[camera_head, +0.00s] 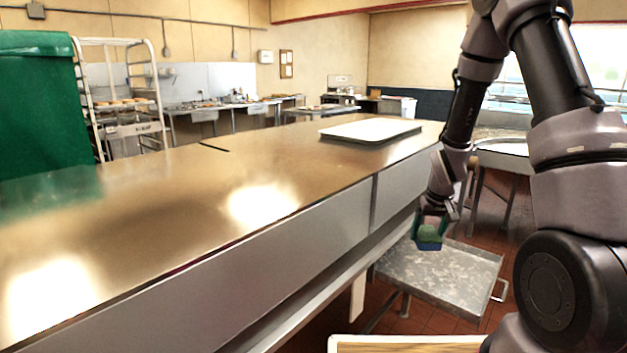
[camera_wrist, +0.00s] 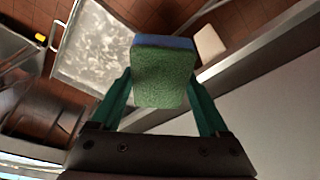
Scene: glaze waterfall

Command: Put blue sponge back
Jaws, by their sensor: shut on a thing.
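The blue sponge (camera_wrist: 163,75) has a green scouring face and a blue layer behind it. In the wrist view it is between the two green fingers of my gripper (camera_wrist: 162,95), which is shut on it. In the head view my gripper (camera_head: 433,222) hangs beside the long counter at the right, with the sponge (camera_head: 429,236) at its tip. The sponge is in the air and appears above a grey metal tray (camera_head: 462,285) with a wire handle. The gap between sponge and tray is hard to judge.
The long metal counter (camera_head: 170,220) fills the left and middle, mostly bare. A white tray (camera_head: 370,130) lies on its far end. A wooden-topped surface (camera_head: 400,347) is at the bottom edge.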

